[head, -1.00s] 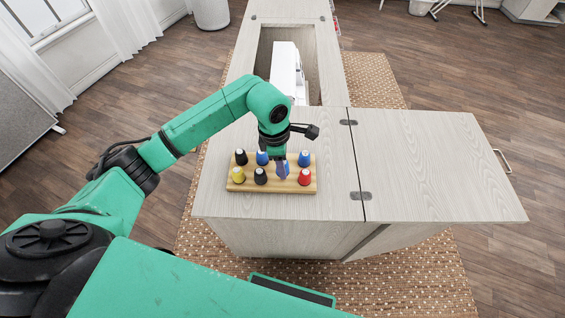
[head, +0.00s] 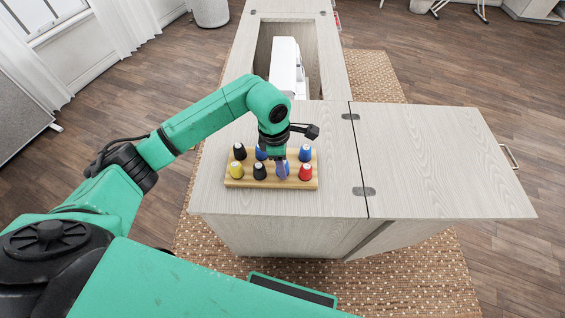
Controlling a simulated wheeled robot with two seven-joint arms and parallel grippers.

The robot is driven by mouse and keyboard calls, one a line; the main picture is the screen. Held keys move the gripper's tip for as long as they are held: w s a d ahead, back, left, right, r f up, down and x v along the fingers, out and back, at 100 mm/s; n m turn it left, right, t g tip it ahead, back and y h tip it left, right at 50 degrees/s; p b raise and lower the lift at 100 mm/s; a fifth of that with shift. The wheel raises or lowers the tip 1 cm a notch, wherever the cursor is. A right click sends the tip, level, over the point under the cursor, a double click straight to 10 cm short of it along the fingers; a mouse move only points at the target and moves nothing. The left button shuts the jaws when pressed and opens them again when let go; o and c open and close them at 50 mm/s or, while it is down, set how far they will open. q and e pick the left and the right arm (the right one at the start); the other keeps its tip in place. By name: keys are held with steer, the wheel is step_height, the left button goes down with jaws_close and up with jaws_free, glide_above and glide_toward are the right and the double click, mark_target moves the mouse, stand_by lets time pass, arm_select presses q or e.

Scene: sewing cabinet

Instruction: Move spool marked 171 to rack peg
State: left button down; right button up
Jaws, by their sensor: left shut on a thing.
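A wooden rack (head: 272,184) with two rows of coloured spools stands on the cabinet top. Its front row holds a yellow spool (head: 236,170), a black spool (head: 259,172), a blue spool (head: 284,171) and a red spool (head: 306,173). Its back row shows a black spool (head: 240,152), a blue spool (head: 261,154) and another blue spool (head: 305,154). My left gripper (head: 282,169) points down over the rack and is shut on the front blue spool. The fingers partly hide this spool, and whether it sits on a peg is unclear. I cannot read any number.
A white sewing machine (head: 286,66) stands in the cabinet's opening behind the rack. The hinged leaf (head: 435,155) at right is bare. The cabinet top (head: 335,150) right of the rack is clear.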

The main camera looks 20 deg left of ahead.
arm_select(q)
steer(key=shift+c, duration=1.5)
jaws_free()
steer(key=shift+r, duration=0.1)
step_height(320, 180, up, 14)
steer(key=a+b, duration=0.1)
steer(key=b, duration=0.1)
steer(key=shift+s+a+r, duration=0.15)
steer(key=shift+s+a, duration=0.05)
steer(key=shift+a, duration=0.15)
